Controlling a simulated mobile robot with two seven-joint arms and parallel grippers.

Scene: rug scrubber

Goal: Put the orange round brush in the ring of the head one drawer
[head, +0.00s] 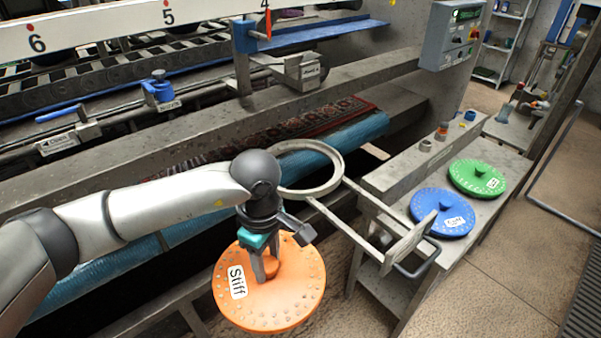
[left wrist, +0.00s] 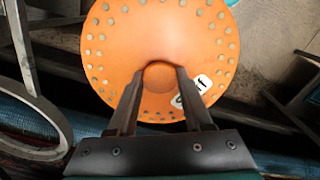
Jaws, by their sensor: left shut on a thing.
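The orange round brush (head: 300,300) is a flat disc with a "Stiff" label and a centre knob. My left gripper (head: 266,276) is shut on its knob and holds it in the air, in front of the machine. In the left wrist view the brush (left wrist: 160,30) fills the top middle, with the fingertips (left wrist: 160,72) on either side of the knob. The grey ring (head: 335,180) of the pulled-out drawer is empty and lies behind and to the right of the brush. It also shows at the left edge of the left wrist view (left wrist: 62,130). My right gripper is not in view.
A blue round brush (head: 428,205) and a green round brush (head: 470,178) lie on a grey bench (head: 490,225) at right. The drawer's front plate and handle (head: 425,262) stick out beside the bench. A rolled rug (head: 350,128) lies in the machine behind the ring.

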